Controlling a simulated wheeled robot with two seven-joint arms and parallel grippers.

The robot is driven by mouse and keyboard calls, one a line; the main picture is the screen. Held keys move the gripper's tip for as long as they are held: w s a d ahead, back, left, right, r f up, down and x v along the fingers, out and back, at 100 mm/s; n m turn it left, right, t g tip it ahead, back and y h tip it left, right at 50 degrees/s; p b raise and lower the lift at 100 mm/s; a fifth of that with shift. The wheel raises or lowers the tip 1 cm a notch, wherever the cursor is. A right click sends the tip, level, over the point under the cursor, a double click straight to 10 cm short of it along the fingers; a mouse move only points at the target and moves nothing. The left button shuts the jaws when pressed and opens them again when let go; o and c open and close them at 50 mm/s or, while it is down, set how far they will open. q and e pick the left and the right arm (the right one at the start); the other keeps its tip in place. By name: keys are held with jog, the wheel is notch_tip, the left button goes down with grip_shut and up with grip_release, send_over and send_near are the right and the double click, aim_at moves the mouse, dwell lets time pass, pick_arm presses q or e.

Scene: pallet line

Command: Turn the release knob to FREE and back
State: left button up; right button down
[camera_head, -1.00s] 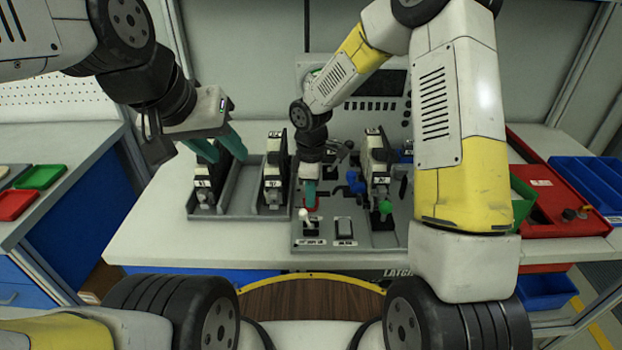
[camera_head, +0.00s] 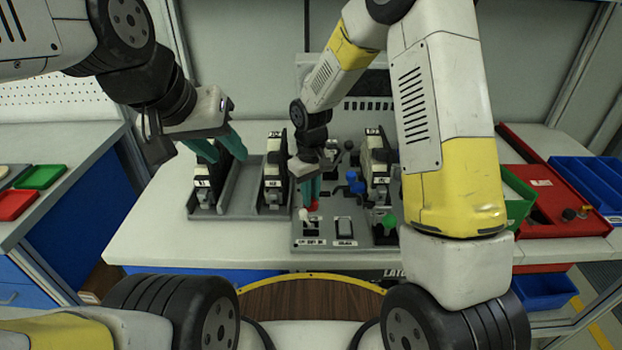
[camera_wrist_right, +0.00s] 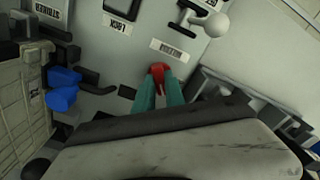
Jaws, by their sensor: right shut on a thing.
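A red knob (camera_head: 313,206) stands on the grey control panel (camera_head: 322,232), behind the white-tipped lever. It also shows in the right wrist view (camera_wrist_right: 159,70), between the fingertips. My right gripper (camera_head: 312,197) reaches down and is shut on the red knob; its teal fingers also show in the wrist view (camera_wrist_right: 158,84). The fingers hide part of the knob, and I cannot read its position or a FREE mark. My left gripper (camera_head: 221,148) is open and empty, above the grey tray at the left.
The white-tipped lever (camera_head: 304,215) is close in front of the red knob. A blue handle (camera_head: 354,181) and a green knob (camera_head: 389,221) are to the right. A black-and-white unit (camera_head: 273,180) stands left of the right gripper. The table's front left (camera_head: 165,240) is clear.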

jog(key=shift+m, duration=0.5)
jog(key=c, duration=1.4)
grip_release()
jog(key=shift+r, duration=0.1)
notch_tip(320, 180, up, 8)
jog(key=shift+f, duration=0.25)
jog(key=shift+r, duration=0.1)
